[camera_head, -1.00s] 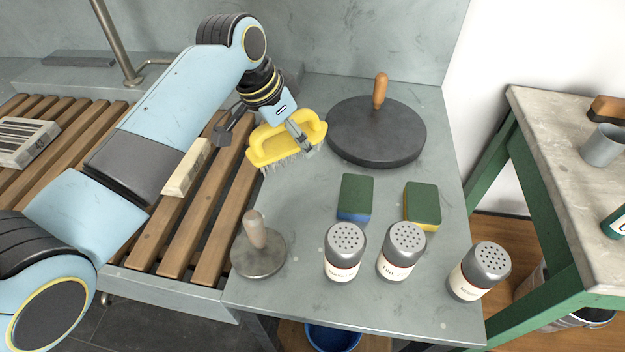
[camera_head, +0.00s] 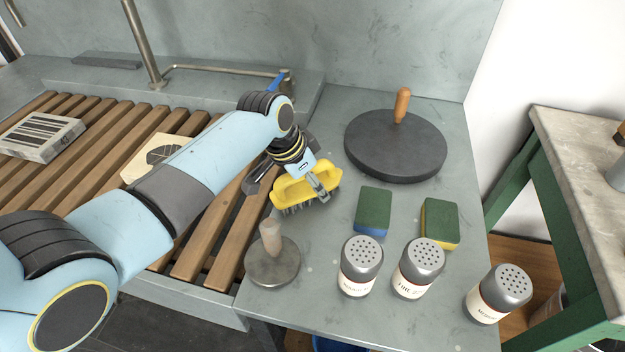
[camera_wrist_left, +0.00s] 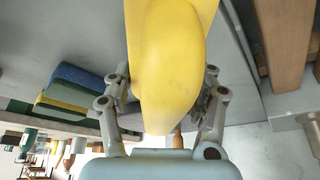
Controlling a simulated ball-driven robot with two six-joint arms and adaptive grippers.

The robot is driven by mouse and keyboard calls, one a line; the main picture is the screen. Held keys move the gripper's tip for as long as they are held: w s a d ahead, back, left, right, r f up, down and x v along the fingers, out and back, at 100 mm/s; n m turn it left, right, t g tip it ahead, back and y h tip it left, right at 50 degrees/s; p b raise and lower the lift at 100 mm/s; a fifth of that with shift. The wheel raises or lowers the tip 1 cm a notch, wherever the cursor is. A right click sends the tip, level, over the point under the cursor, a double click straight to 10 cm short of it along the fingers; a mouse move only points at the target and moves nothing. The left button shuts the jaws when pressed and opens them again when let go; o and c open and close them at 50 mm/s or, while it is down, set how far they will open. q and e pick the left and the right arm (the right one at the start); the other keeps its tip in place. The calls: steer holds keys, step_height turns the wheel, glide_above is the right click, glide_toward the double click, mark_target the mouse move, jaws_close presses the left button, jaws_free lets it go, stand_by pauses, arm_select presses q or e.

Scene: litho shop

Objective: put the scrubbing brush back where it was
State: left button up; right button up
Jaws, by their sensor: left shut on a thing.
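The yellow scrubbing brush (camera_head: 308,191) with grey bristles is held over the grey table, between the wooden slats and the round dark disc. Its bristles face down; I cannot tell whether they touch the tabletop. My left gripper (camera_head: 318,186) is shut on the brush's handle. In the left wrist view the yellow handle (camera_wrist_left: 168,60) fills the middle, between the two fingers of my left gripper (camera_wrist_left: 165,95). My right gripper is not in view.
The dark disc with a wooden knob (camera_head: 395,145) stands behind. Two green sponges (camera_head: 374,210) (camera_head: 440,222), three shakers (camera_head: 361,266) (camera_head: 418,268) (camera_head: 499,294) and a round metal weight (camera_head: 272,262) stand nearby. The slatted rack (camera_head: 207,230) lies left. Grey tabletop (camera_head: 325,230) is clear beside the brush.

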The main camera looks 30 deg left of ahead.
arm_select(q)
steer(key=o, duration=1.1)
steer(key=shift+c, duration=0.2)
steer(key=shift+o, duration=0.2)
steer(key=shift+s+a+r, duration=0.1)
steer(key=shift+r, duration=0.4)
steer(key=p+v, duration=0.1)
steer(key=v, duration=0.9)
steer(key=shift+s+r, duration=0.2)
steer(key=shift+r, duration=0.4)
